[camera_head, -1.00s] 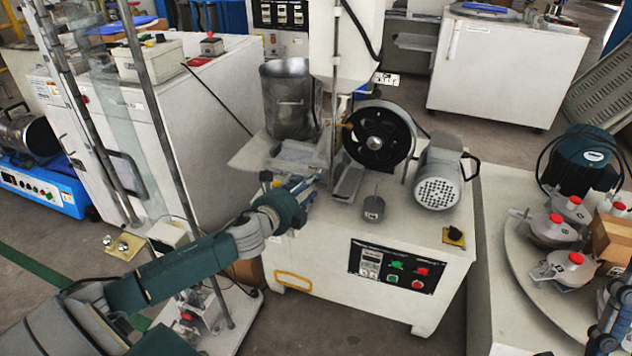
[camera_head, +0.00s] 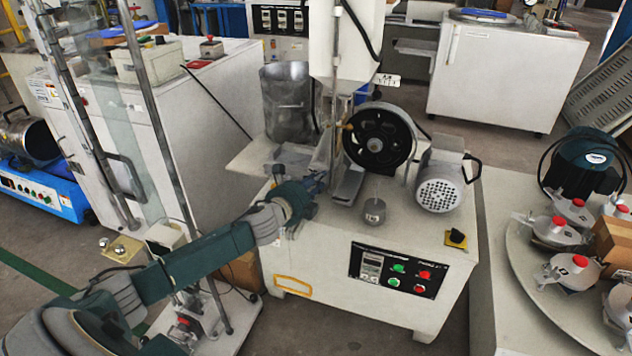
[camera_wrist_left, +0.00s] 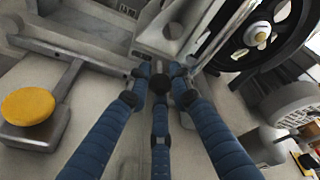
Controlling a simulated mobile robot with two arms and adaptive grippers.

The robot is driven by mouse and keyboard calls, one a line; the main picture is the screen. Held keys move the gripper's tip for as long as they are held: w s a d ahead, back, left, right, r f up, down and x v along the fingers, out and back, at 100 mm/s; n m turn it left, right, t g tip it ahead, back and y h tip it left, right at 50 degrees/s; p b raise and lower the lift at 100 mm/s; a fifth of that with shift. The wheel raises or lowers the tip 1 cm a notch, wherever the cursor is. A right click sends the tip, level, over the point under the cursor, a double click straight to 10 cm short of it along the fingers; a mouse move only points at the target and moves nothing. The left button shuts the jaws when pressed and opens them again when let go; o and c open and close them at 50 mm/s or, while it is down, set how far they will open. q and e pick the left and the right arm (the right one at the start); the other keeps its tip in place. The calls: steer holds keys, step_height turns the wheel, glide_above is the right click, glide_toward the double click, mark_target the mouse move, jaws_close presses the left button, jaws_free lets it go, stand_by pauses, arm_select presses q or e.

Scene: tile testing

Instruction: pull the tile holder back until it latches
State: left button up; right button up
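My left gripper (camera_head: 318,183) reaches in from the left, over the white machine's top beside the black wheel (camera_head: 379,140). In the left wrist view its blue fingers (camera_wrist_left: 160,75) converge at the base of a grey metal bracket (camera_wrist_left: 168,32), which looks like the tile holder. The fingertips are close together with a small gap. I cannot tell whether they grip or only touch it. In the head view the gripper and a vertical rod partly hide this holder area. My right gripper is not in view.
A grey trough (camera_head: 348,187), a small weight (camera_head: 374,211) and a motor (camera_head: 440,182) stand right of the gripper. A yellow round knob (camera_wrist_left: 28,106) shows left of the fingers. The control panel (camera_head: 398,270) is on the machine's front.

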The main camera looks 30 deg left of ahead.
mark_target(309, 171)
arm_select(q)
jaws_close()
steer(key=a, duration=0.2)
steer(key=s+a, duration=0.1)
steer(key=a, duration=0.1)
steer(key=shift+s+a+p, duration=0.1)
steer(key=shift+a+p, duration=0.25)
steer(key=shift+a, duration=0.05)
steer(key=shift+f, duration=0.1)
steer(key=o, duration=0.9)
jaws_free()
steer(key=shift+d, duration=0.1)
steer(key=v, duration=1.2)
steer(key=shift+o, duration=0.2)
